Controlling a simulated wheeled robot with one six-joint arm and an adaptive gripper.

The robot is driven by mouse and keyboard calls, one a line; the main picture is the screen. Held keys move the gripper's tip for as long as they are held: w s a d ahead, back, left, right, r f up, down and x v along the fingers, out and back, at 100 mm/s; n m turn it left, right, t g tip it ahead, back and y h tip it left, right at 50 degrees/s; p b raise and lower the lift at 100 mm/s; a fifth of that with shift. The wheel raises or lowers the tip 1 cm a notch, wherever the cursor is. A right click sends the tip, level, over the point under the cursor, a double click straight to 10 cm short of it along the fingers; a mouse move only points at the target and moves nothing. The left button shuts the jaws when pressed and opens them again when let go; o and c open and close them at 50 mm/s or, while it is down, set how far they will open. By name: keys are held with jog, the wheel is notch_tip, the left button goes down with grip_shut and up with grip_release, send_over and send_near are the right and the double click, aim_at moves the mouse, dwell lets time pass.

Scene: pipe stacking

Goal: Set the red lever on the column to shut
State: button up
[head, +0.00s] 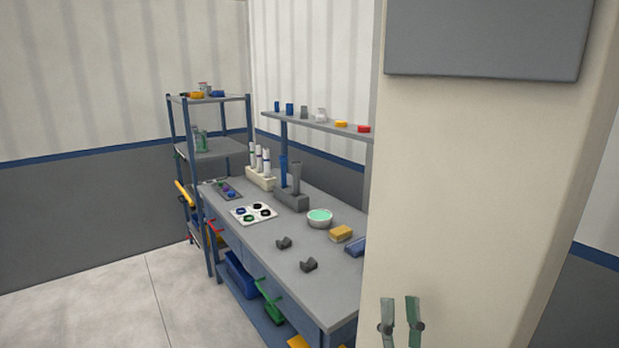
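A wide cream column (470,190) fills the right side of the head view, with a grey panel (490,38) on its upper part. No red lever shows on the visible part of the column. My gripper (401,315) shows at the bottom edge, in front of the column's lower part. Its two greenish-grey fingers point up, with a narrow empty gap between them. The rest of my gripper is out of the frame.
A grey workbench (262,232) stands left of the column, holding a tube rack (261,178), a bowl (320,217) and small parts. A red handle (215,227) is on the bench front. A shelf unit (208,148) stands behind. Floor (110,305) at lower left is clear.

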jog(key=s+d+f+n+g, duration=0.25)
jog(key=s+f+g, duration=0.45)
jog(key=s+f, duration=1.25)
jog(key=s+f+g, duration=0.2)
jog(key=s+g, duration=0.1)
jog(key=s, duration=0.7)
jog(key=s+d+f+n+g, duration=0.1)
jog(key=s+f+g, duration=0.2)
jog(key=s, duration=0.7)
jog(key=shift+s+g, duration=0.4)
jog(key=shift+n, duration=0.25)
